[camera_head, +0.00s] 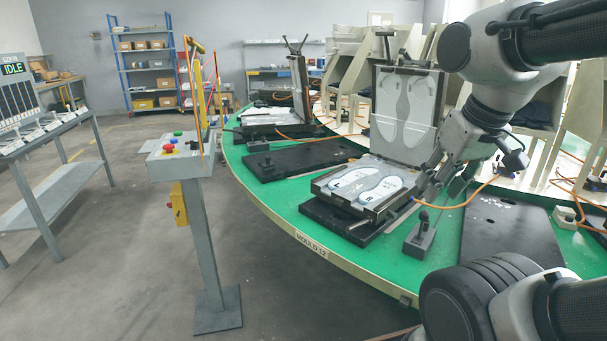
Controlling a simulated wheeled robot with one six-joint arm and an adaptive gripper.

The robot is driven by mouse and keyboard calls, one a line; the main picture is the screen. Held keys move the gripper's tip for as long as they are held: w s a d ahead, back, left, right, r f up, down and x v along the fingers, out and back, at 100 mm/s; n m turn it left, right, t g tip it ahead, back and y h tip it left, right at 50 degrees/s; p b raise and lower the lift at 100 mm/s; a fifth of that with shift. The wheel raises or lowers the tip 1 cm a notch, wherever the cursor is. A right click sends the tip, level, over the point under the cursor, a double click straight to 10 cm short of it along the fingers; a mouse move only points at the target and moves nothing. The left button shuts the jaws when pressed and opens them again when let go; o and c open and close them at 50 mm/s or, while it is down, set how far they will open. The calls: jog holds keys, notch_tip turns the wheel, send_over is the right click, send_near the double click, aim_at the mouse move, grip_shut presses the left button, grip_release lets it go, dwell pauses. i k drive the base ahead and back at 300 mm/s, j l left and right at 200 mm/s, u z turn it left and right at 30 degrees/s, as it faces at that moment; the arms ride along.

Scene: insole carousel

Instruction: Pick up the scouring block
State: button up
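I cannot pick out a scouring block with certainty in the head view. A small pale block-like piece (564,217) lies on the green carousel at the right, too small to identify. My gripper (424,188) hangs from the arm at the right edge of the open mould (325,187), close beside its lower half. Its fingers are small and dark against the mould, so their opening and anything between them cannot be made out.
Two pale insoles (380,189) lie in the mould's lower half; its lid (405,145) stands upright behind. A lever box (420,238) stands in front. Orange hoses cross the green carousel (290,205). A button pedestal (207,250) stands left, with clear floor around it.

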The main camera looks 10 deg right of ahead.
aim_at(268, 166)
jog(key=i+j+z, duration=0.1)
jog(key=i+j, duration=0.15)
jog(key=i+j+z, duration=0.1)
jog(key=i+j, duration=0.2)
jog(key=j, duration=0.15)
jog(key=i+j+z, duration=0.1)
jog(key=j, duration=0.25)
jog(key=i+j, duration=0.35)
jog(key=i+j+z, duration=0.15)
jog(key=j, duration=0.3)
jog(key=i+j+z, duration=0.1)
jog(key=i+j, duration=0.2)
jog(key=i+j+z, duration=0.1)
jog(key=j, duration=0.45)
jog(key=i+j+z, duration=0.1)
jog(key=i+j, duration=0.2)
jog(key=j, duration=0.15)
